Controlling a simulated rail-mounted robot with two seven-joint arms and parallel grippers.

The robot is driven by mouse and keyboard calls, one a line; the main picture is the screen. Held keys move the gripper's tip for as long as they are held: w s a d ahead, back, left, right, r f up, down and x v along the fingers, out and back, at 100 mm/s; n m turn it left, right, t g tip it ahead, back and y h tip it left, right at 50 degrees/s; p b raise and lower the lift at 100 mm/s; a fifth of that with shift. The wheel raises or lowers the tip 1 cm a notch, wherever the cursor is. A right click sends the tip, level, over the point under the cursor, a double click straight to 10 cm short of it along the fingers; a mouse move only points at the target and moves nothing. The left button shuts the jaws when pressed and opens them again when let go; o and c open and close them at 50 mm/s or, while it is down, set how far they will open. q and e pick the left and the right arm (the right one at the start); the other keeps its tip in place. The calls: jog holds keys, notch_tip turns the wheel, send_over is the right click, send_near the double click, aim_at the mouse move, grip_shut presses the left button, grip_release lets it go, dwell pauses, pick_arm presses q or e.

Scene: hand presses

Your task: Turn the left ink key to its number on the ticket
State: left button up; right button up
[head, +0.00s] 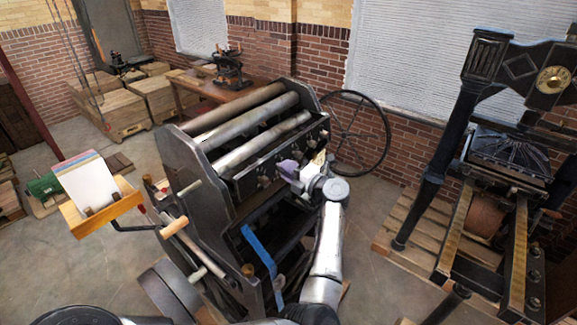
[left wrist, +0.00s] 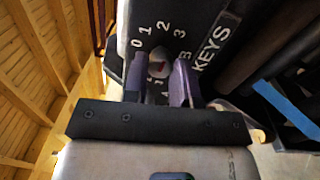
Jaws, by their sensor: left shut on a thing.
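My left gripper (left wrist: 160,78) has purple fingers closed on the key from both sides. In the head view my left gripper (head: 290,172) is at the dark front panel (head: 250,168) of the roller press. The red mark's exact reading is unclear. I cannot make out a ticket's number.
The press's rollers (head: 240,120) lie behind the panel, and a blue strip (head: 258,250) hangs below it. A wooden tray (head: 112,205) with paper sits left of the press. A spoked wheel (head: 357,130) and a black hand press (head: 500,160) stand to the right.

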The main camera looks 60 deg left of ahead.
pick_arm(q)
jog(key=m+p, duration=0.3)
jog(key=m, duration=0.2)
jog(key=shift+r, duration=0.1)
dwell(0.6)
jog(key=o, duration=0.9)
jog(key=shift+b+v, duration=2.35)
jog(key=shift+v, duration=4.55)
